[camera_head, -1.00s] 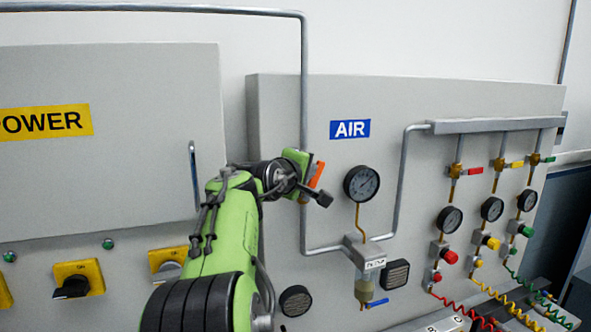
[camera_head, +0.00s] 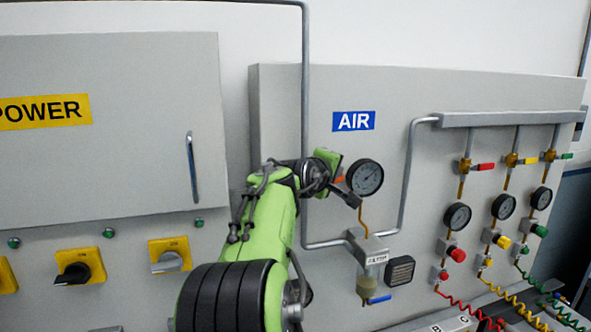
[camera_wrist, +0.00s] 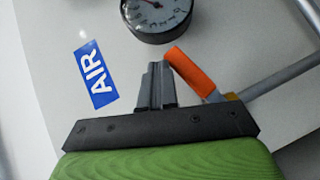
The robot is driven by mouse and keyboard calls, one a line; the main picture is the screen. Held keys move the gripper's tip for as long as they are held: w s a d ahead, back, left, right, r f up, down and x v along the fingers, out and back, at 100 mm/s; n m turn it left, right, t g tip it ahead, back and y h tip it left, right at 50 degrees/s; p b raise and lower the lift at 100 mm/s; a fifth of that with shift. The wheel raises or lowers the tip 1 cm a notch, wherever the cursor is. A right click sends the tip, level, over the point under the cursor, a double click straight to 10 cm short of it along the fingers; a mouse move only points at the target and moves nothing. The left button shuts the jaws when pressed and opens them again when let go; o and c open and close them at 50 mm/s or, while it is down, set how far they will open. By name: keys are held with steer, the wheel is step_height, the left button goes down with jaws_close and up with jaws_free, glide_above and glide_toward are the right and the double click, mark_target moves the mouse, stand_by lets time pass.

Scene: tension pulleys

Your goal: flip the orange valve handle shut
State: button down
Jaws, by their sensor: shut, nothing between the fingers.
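The orange valve handle (camera_wrist: 192,73) shows in the wrist view, slanting up and left from a metal bracket beside the grey pipe (camera_wrist: 275,78). It lies at a clear angle to the pipe. In the head view only a sliver of the handle (camera_head: 339,179) shows, between my gripper and the gauge; the rest is hidden. My gripper (camera_wrist: 156,72) is shut and empty. Its fingers are just left of the handle's free end in the wrist view; whether they touch it I cannot tell. The gripper (camera_head: 351,198) also shows in the head view, in front of the panel.
A round gauge (camera_head: 365,178) sits close right of my gripper and above it in the wrist view (camera_wrist: 157,14). A blue AIR label (camera_head: 354,121) is above. A filter unit (camera_head: 368,258) with a blue lever hangs below.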

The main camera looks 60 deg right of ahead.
steer(key=shift+s+d+f+m+y, duration=0.25)
steer(key=shift+f+m+y, duration=0.05)
steer(key=shift+f, duration=0.3)
steer(key=shift+d+f, duration=0.1)
stand_by(0.3)
steer(key=s+a+r+p, duration=0.1)
steer(key=s+a+r, duration=0.1)
steer(key=r, duration=0.3)
steer(key=s+a+r+p, duration=0.2)
steer(key=a+r, duration=0.1)
steer(key=r, duration=0.3)
steer(key=shift+s+a, duration=0.25)
steer(key=shift+a, duration=0.1)
